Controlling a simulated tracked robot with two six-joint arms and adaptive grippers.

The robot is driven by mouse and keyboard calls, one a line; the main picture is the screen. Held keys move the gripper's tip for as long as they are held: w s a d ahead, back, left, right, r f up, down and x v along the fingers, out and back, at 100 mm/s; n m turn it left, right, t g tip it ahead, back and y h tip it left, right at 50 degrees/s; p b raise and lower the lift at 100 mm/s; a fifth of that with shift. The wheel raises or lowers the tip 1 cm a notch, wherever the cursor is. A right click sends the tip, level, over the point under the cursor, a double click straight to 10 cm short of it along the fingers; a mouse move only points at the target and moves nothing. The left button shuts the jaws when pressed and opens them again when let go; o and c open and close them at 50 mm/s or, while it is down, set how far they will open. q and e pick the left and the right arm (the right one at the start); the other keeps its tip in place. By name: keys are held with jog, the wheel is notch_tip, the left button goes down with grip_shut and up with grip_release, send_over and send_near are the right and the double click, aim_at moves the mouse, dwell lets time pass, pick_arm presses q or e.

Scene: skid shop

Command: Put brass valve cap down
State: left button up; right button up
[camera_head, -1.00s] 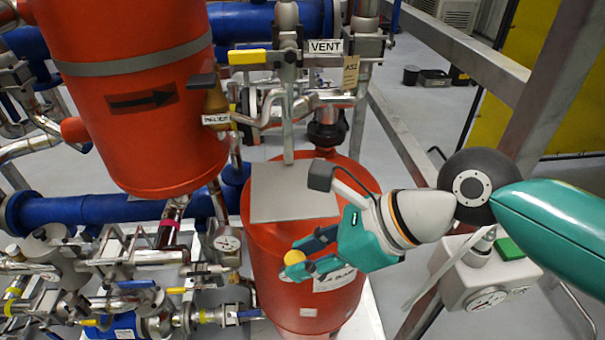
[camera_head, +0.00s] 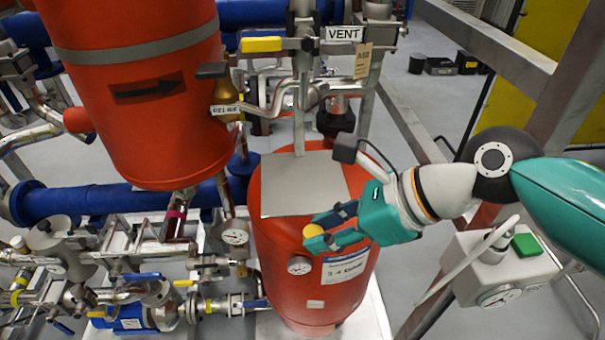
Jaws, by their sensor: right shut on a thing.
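The brass valve cap (camera_head: 313,231) is a small yellow-gold round piece. It sits between the fingertips of my right gripper (camera_head: 318,236), which is shut on it. The gripper comes in from the right and holds the cap in front of the upper part of the lower orange-red tank (camera_head: 276,246). A flat grey plate (camera_head: 290,190) lies on top of that tank, behind and above the cap, and the cap appears apart from it. My left gripper is not in view.
A larger orange-red tank (camera_head: 130,100) hangs at upper left. A yellow-handled vent valve (camera_head: 262,44) and pipes stand behind the plate. Grey frame posts (camera_head: 405,125) and a grey box with a gauge (camera_head: 505,265) are at right. Dense pipework fills the lower left.

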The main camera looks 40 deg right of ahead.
jog(key=p, duration=0.1)
send_near(297, 176)
jog(key=a, duration=0.1)
jog(key=w+a, duration=0.2)
jog(key=shift+w+a+f, duration=0.15)
jog(key=shift+w+f, duration=0.05)
jog(key=shift+f, duration=0.1)
jog(key=shift+w+d+f+p, duration=0.15)
jog(key=shift+w+d+p, duration=0.3)
jog(key=shift+w, duration=0.25)
notch_tip(297, 176, down, 3)
jog(key=shift+f, duration=0.2)
jog(key=shift+f, duration=0.1)
